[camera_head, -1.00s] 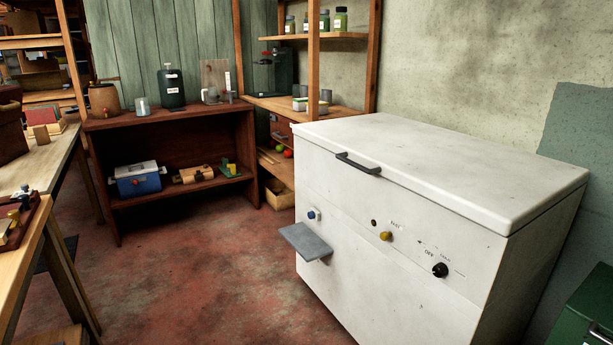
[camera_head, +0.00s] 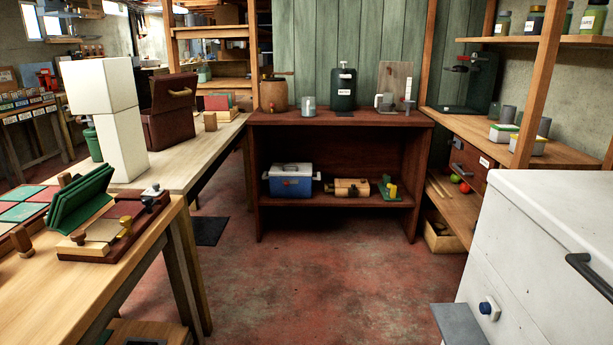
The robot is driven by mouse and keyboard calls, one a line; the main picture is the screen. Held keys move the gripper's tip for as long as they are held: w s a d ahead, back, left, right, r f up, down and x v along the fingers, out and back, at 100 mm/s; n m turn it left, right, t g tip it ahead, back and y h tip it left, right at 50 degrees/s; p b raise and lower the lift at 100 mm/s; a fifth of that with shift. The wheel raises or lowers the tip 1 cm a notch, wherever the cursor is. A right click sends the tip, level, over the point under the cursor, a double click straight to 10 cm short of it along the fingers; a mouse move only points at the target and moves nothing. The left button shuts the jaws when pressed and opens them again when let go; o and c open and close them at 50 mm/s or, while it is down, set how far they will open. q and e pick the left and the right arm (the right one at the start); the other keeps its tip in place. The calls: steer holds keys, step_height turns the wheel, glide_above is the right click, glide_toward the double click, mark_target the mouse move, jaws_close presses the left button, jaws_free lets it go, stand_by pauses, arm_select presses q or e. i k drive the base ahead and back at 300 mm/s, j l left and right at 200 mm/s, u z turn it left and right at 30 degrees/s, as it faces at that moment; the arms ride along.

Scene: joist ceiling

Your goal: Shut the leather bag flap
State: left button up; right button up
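A dark brown leather bag (camera_head: 171,125) stands on the pale wooden bench at the left, toward its far end. Its upper part rises behind the body, and a tan handle-like piece (camera_head: 180,93) shows near the top. From here I cannot tell exactly how the flap lies. Neither of my grippers is in view.
A white two-part block shape (camera_head: 120,145) stands on the pale bench (camera_head: 205,150). A nearer wooden table (camera_head: 100,280) holds green pads and a clamp-like board. A dark red shelf unit (camera_head: 340,118) is ahead; a white chest (camera_head: 550,240) stands right. The red floor (camera_head: 310,290) between is clear.

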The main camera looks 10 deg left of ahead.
mark_target(171, 91)
steer(key=i+u, duration=0.4)
steer(key=i+l+u, duration=0.15)
steer(key=i+u, duration=0.25)
steer(key=i+l+u, duration=0.2)
steer(key=u, duration=0.2)
steer(key=i+l+u, duration=0.5)
steer(key=i+l, duration=0.25)
steer(key=i+l+u, duration=0.25)
steer(key=l, duration=0.35)
steer(key=i, duration=0.05)
